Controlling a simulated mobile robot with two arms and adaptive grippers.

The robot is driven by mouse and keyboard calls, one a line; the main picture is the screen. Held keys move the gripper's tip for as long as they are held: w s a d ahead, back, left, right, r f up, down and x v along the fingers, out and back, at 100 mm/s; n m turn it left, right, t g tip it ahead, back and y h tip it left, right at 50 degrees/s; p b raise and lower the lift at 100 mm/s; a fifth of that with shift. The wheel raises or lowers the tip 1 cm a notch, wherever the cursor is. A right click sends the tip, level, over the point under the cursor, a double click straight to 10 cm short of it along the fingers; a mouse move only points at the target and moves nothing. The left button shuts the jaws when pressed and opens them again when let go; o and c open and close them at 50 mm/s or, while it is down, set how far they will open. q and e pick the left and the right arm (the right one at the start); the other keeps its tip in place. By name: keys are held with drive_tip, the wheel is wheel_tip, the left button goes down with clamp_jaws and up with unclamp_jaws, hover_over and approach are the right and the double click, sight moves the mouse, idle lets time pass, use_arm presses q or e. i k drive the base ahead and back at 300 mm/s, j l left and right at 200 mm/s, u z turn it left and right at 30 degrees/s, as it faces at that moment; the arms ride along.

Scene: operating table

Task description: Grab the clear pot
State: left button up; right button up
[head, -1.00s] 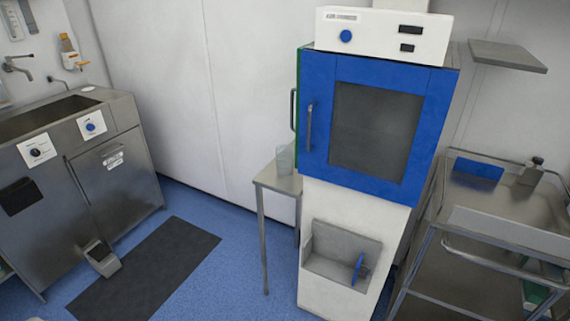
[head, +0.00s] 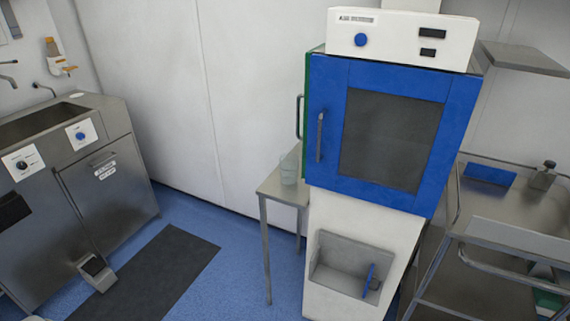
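The clear pot (head: 289,170) is a small see-through container. It stands upright on a narrow steel side table (head: 270,186), just left of the blue-doored cabinet. The cabinet's left edge is close beside it. Neither of my grippers shows in the head view.
The cabinet (head: 390,140) has a shut blue door with a dark window. A steel sink unit (head: 100,190) stands at the left, with a dark mat (head: 150,270) on the floor before it. A steel trolley (head: 500,225) stands at the right. Blue floor (head: 235,255) is free before the side table.

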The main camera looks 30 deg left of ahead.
sight(289, 169)
drive_tip(key=i+j+z, duration=0.1)
drive_tip(key=j, duration=0.45)
drive_tip(key=i+j, duration=0.2)
drive_tip(key=j, duration=0.4)
drive_tip(key=i+j+z, duration=0.15)
drive_tip(key=j, duration=1)
drive_tip(key=i+j+z, duration=0.15)
drive_tip(key=j, duration=0.45)
